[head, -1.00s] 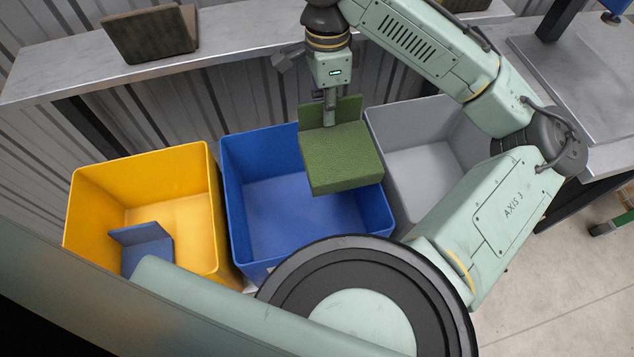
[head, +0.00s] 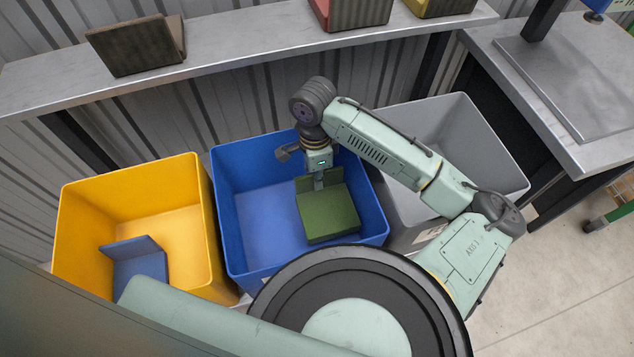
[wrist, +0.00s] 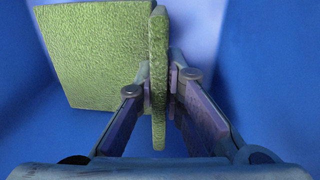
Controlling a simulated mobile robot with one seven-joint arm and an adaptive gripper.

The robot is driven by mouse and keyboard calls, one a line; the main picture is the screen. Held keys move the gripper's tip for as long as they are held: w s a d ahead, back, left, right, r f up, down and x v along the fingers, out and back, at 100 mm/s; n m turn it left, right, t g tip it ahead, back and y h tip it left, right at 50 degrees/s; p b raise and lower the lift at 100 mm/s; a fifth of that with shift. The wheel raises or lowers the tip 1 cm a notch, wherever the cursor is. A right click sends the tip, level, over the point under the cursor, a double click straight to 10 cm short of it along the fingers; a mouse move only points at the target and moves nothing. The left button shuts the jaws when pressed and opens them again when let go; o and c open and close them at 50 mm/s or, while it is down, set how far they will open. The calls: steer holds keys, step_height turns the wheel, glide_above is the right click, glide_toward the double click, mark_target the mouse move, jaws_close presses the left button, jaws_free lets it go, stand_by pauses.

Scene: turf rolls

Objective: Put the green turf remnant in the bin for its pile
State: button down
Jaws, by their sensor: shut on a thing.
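The green turf remnant (head: 328,215) is an L-shaped piece with a flat part and an upright flap. In the head view it is inside the blue bin (head: 234,239), toward the bin's right side. My gripper (head: 319,184) points down and is shut on the upright flap. In the wrist view the turf's flat part (wrist: 95,55) shows at the upper left, and the flap stands edge-on between the fingers of my gripper (wrist: 159,90). Blue bin surfaces surround it there. I cannot tell whether the turf touches the bin floor.
A yellow bin (head: 75,215) holding a blue L-shaped piece (head: 136,262) stands at left. An empty-looking grey bin (head: 470,130) stands at right, partly behind my arm. A shelf (head: 235,45) behind carries a brown piece (head: 138,45), a red-sided one and a yellow-sided one.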

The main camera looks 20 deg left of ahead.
steer(key=shift+f, duration=1.5)
steer(key=c, duration=1.7)
jaws_free()
steer(key=r, duration=0.8)
steer(key=w+r, duration=0.1)
steer(key=r, duration=0.3)
steer(key=shift+a, duration=0.3)
steer(key=shift+s, duration=0.1)
